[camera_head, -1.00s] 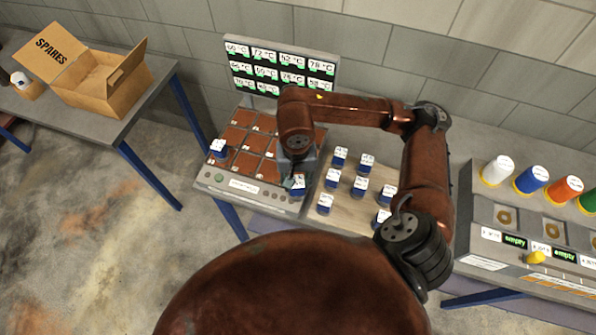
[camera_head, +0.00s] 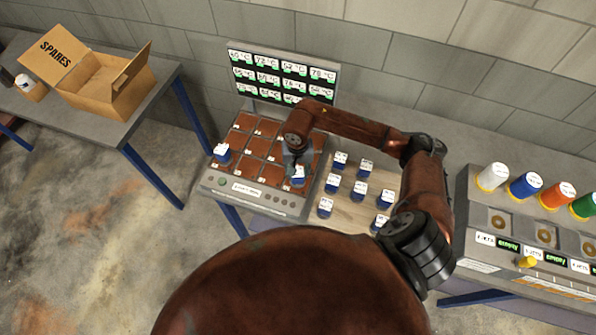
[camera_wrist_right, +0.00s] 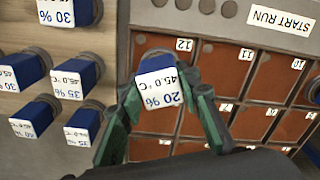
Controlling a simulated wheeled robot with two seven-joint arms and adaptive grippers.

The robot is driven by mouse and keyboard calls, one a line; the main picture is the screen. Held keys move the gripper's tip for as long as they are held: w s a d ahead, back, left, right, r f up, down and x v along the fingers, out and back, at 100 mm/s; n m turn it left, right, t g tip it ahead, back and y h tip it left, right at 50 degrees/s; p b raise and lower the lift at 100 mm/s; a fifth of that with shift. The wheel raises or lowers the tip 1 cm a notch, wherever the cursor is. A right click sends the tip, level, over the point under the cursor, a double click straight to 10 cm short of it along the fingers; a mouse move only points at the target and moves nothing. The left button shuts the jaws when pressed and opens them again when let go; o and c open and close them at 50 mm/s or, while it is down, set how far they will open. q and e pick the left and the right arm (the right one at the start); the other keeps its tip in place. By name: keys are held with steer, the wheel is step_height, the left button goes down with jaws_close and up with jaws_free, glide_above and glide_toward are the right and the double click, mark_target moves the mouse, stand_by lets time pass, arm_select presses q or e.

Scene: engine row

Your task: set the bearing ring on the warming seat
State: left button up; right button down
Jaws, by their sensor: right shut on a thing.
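My right gripper (camera_wrist_right: 166,100) is shut on a blue block (camera_wrist_right: 150,66) with a white label reading 20% and 45.0 °C. In the head view the same gripper (camera_head: 298,167) hangs over the front right of the heating panel, with the held block (camera_head: 298,178) below it. The panel has rows of numbered reddish-brown warming seats (camera_head: 264,126). In the wrist view the held block is beside seat 12 (camera_wrist_right: 170,55); I cannot tell whether it touches the panel. No thing here is plainly ring-shaped enough to name as the bearing ring. My left gripper is out of view.
Another blue block (camera_head: 222,154) sits at the panel's left. Several similar blocks (camera_head: 359,190) stand on a wooden board to the right. A display (camera_head: 283,72) rises behind the panel. A rack with coloured spools (camera_head: 525,185) is farther right; an open SPARES box (camera_head: 103,82) is left.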

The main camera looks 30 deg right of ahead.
steer(key=shift+w+f, duration=0.15)
steer(key=shift+f, duration=0.2)
steer(key=c, duration=1.8)
jaws_free()
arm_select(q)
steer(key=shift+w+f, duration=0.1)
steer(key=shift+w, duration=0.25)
arm_select(e)
steer(key=o, duration=0.4)
